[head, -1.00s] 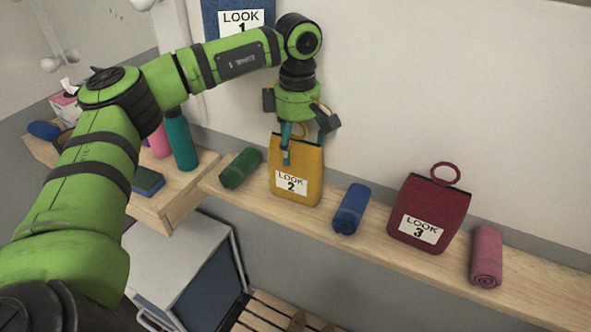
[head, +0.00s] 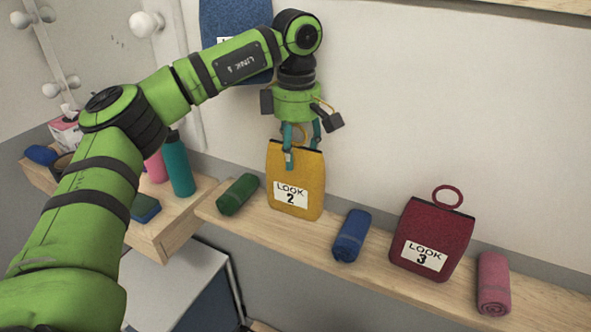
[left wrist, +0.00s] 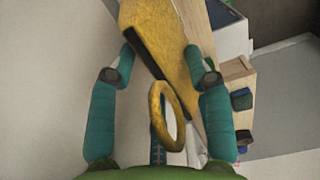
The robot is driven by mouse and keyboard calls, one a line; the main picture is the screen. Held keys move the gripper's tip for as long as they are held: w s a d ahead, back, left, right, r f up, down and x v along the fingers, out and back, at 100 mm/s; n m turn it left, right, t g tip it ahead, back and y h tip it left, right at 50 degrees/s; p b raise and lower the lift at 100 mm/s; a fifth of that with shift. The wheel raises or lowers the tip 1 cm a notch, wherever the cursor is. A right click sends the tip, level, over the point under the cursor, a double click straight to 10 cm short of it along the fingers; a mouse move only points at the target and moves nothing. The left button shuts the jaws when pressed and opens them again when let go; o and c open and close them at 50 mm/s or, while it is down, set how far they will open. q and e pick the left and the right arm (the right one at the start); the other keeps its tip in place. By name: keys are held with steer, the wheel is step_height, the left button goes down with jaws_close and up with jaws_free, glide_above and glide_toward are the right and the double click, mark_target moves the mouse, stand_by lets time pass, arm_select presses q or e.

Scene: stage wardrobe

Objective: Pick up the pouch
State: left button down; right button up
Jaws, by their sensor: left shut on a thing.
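The yellow pouch (head: 309,180) labelled LOOK 2, with a dark top edge and a ring, hangs upright at my left gripper (head: 302,155). The gripper is shut on its upper part, one finger in front of the label side. The pouch seems to be slightly above the shelf; a gap under it is hard to make out. In the left wrist view the pouch (left wrist: 160,25) lies between the fingers (left wrist: 160,55), and its yellow ring (left wrist: 165,115) stands up toward the palm. My right gripper is not in view.
The wooden shelf (head: 395,283) also bears a green roll (head: 238,194), a blue roll (head: 351,236), a red LOOK 3 pouch (head: 432,238) and a pink roll (head: 493,284). A blue pouch (head: 225,20) hangs on the wall. Teal and pink bottles stand left.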

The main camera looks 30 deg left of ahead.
arm_select(q)
steer(key=s+d+r+b, duration=0.2)
steer(key=s+d+r, duration=0.4)
steer(key=d, duration=0.4)
steer(key=shift+r, duration=0.3)
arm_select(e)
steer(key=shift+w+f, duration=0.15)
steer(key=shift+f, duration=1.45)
arm_select(q)
steer(key=shift+a+f, duration=0.1)
